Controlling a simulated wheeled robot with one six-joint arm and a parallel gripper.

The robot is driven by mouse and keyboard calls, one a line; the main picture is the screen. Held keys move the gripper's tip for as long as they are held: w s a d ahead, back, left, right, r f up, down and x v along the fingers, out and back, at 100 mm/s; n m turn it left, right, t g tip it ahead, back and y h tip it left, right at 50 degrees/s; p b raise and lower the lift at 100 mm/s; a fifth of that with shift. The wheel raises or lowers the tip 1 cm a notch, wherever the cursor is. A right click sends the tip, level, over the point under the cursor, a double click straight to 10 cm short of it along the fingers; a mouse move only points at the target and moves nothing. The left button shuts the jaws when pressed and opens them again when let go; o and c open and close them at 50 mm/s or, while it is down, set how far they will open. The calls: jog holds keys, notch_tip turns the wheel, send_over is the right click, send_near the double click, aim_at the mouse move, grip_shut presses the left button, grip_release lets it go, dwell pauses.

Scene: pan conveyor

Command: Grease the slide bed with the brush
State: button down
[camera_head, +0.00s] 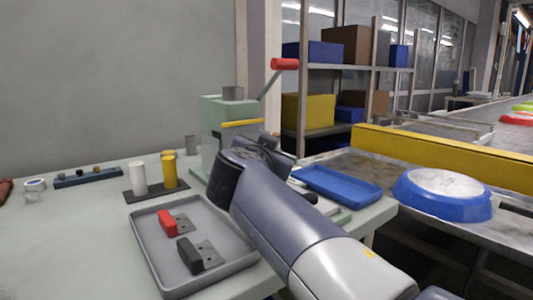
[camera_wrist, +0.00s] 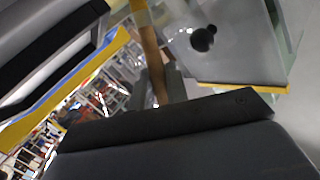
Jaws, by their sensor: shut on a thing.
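A pale green machine (camera_head: 222,112) with a red-handled lever (camera_head: 285,64) and a yellow bar (camera_head: 243,123) stands at the table's back edge. In the wrist view my gripper (camera_wrist: 161,88) is shut on a thin brown handle (camera_wrist: 149,45), which I take for the brush's. The brush's bristles cannot be made out. A pale machine part with a black knob (camera_wrist: 203,38) is beside the handle there. In the head view my arm hides most of the gripper, close to the machine's front right. The slide bed cannot be told clearly, being largely behind my arm.
A grey tray (camera_head: 150,259) holds a red-handled (camera_head: 167,223) and a black-handled piece (camera_head: 190,255). White (camera_head: 139,179) and yellow cylinders (camera_head: 168,172) stand behind it. A blue tray (camera_head: 340,187) lies right of the machine. A blue-rimmed pan (camera_head: 443,193) is on the conveyor.

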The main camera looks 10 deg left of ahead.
jog(key=shift+w+d, duration=0.45)
jog(key=shift+w, duration=0.05)
jog(key=shift+r, duration=0.15)
jog(key=shift+r, duration=0.5)
jog(key=shift+s+d, duration=0.85)
jog(key=shift+d, duration=0.1)
notch_tip(320, 180, up, 9)
jog(key=p, duration=0.5)
dwell(0.5)
